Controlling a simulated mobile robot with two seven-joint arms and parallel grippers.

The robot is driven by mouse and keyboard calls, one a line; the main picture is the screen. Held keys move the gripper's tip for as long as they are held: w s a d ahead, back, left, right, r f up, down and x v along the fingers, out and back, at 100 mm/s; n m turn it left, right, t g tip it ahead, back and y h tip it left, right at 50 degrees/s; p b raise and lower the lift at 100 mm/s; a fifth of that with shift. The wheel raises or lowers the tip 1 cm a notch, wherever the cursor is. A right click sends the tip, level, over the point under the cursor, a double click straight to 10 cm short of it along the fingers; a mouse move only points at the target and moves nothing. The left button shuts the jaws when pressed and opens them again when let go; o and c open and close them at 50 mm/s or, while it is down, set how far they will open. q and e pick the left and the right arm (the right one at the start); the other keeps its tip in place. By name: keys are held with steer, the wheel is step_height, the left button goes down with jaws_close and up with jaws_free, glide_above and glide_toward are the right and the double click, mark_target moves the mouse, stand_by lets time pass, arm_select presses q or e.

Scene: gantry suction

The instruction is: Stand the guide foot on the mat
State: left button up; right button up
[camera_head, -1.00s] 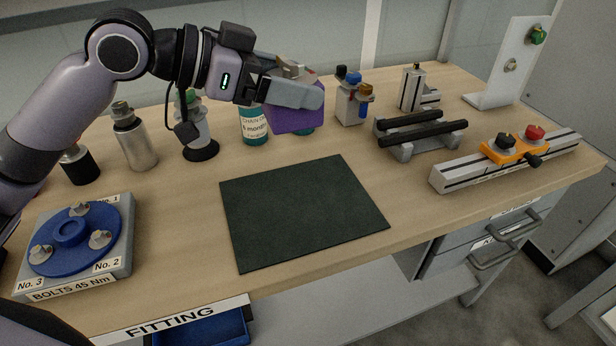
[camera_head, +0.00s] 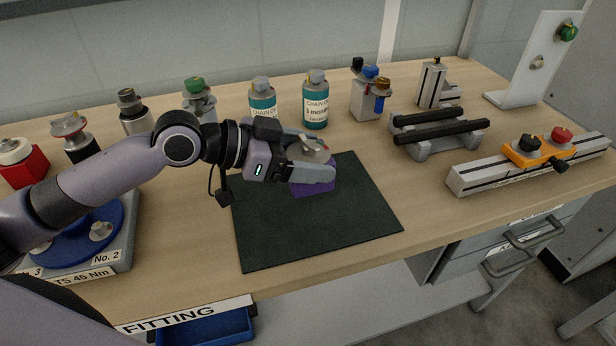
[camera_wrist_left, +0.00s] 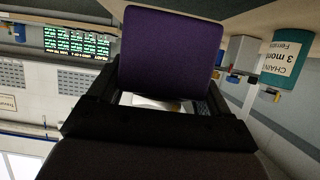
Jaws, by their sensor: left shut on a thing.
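My left gripper (camera_head: 318,170) is shut on the guide foot (camera_head: 312,188), a purple block with a grey piece showing above the fingers. The guide foot is over the upper middle of the dark green mat (camera_head: 340,225). The fingers hide part of it, and I cannot tell whether its underside touches the mat. In the left wrist view the purple face of the guide foot (camera_wrist_left: 170,50) fills the space beyond the fingers. My right gripper is not in view.
Two teal chain-oil bottles (camera_head: 316,108) stand behind the mat. A blue bolt fixture (camera_head: 100,225) is at left, partly behind my arm. Black rails (camera_head: 435,130) and a grey rail with an orange carriage (camera_head: 500,170) are at right. The mat's front half is clear.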

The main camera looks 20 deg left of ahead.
arm_select(q)
steer(key=shift+f, duration=2.25)
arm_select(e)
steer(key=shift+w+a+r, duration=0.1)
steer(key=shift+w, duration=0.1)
arm_select(q)
steer(key=o, duration=1.1)
steer(key=shift+f+b, duration=0.25)
steer(key=shift+b, duration=0.05)
steer(key=o, duration=0.3)
steer(key=shift+r, duration=0.15)
steer(key=b+v, duration=0.1)
steer(key=v, duration=0.9)
steer(key=shift+s+a+b, duration=0.15)
steer(key=shift+b, duration=0.25)
steer(key=shift+v, duration=0.8)
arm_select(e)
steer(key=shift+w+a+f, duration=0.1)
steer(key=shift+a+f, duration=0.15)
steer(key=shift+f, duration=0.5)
